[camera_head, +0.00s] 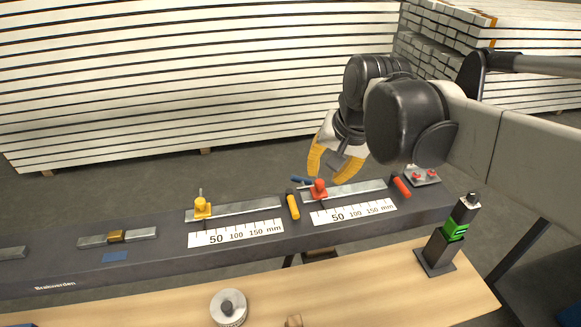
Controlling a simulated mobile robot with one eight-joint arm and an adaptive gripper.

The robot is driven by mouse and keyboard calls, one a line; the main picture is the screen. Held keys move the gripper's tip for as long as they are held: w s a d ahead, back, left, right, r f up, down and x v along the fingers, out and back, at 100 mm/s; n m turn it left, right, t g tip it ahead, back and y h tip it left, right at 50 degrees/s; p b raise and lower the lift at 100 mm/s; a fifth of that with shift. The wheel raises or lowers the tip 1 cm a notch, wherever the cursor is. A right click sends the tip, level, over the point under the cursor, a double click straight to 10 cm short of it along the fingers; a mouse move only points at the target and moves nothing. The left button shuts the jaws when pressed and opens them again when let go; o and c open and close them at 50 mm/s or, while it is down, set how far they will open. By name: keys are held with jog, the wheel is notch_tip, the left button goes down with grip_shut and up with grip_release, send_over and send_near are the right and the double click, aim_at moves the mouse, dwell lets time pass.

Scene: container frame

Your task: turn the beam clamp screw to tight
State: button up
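A dark beam (160,264) carries two metal rails with sliding clamps. A red clamp (319,189) sits near the left end of the right rail (358,190), with a thin pin sticking out to its left. A yellow clamp (202,209) with an upright pin sits on the left rail (245,208). I cannot tell for sure which part is the beam clamp screw, or how tight it is. My gripper (331,176) points down just behind and above the red clamp. Its yellow fingers are spread, and nothing shows held between them. Contact with the clamp cannot be made out.
A yellow handle (293,206) and a red handle (401,187) lie beside the rails. A plate with red knobs (423,176) is at the beam's right end. A black-green device (448,238) and a round metal part (229,307) stand on the wooden bench (370,285). Stacked boards (180,80) fill the back.

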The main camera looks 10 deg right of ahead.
jog(key=w+r+m+g, duration=0.1)
jog(key=w+m, duration=0.1)
jog(key=w, duration=0.4)
jog(key=m+g+y+p, duration=0.3)
jog(key=m+g+p, duration=0.1)
jog(key=m, duration=0.3)
send_over(295, 178)
jog(key=d, duration=0.3)
notch_tip(295, 178, down, 7)
jog(key=a+f+m+b, duration=0.1)
jog(key=f, duration=0.4)
jog(key=f+m+g+b, duration=0.1)
jog(key=f, duration=0.5)
jog(key=a+f+m+b, duration=0.1)
jog(key=f, duration=0.4)
jog(key=shift+w+a+f+g+b, duration=0.15)
jog(key=shift+w+a+g+b, duration=0.15)
jog(key=shift+w+a, duration=0.1)
grip_shut()
